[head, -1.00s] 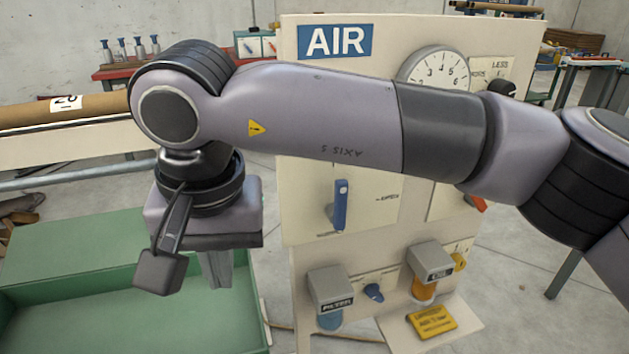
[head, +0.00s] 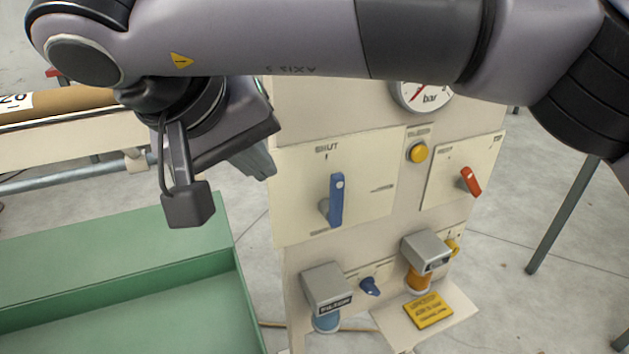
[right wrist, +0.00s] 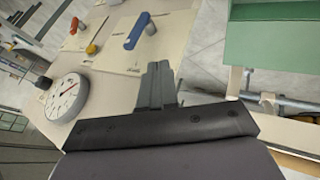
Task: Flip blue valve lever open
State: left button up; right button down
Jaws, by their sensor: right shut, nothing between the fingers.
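The blue valve lever (head: 337,201) stands upright on a cream plate (head: 375,217) on the panel, with the word SHUT above its left part. It also shows in the right wrist view (right wrist: 137,31), beyond the fingertips. My right gripper (head: 262,165) is shut and empty. It is left of the lever and a little higher in the head view, apart from it. In the right wrist view the closed fingers (right wrist: 155,80) point toward the plate. My left gripper is not in view.
A red lever (head: 470,181), a yellow button (head: 417,152) and a gauge (head: 425,92) are on the panel. A grey filter unit (head: 326,287) and a small blue knob (head: 369,286) sit below. A green bin (head: 120,290) is at the left. My right arm crosses the top.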

send_near(336, 201)
jog(key=w+a+f, duration=0.2)
jog(key=a+f, duration=0.2)
jog(key=d, duration=0.1)
jog(key=w+d, duration=0.2)
jog(key=d, duration=0.1)
jog(key=shift+b, duration=0.3)
jog(key=shift+d, duration=0.1)
jog(key=shift+w+d+y, duration=0.1)
jog(key=shift+d+y, duration=0.1)
jog(key=shift+y, duration=0.4)
jog(key=shift+w+d+r+m+g+y, duration=0.1)
jog(key=shift+d+r+m+g+y, duration=0.15)
jog(key=shift+g+y, duration=0.25)
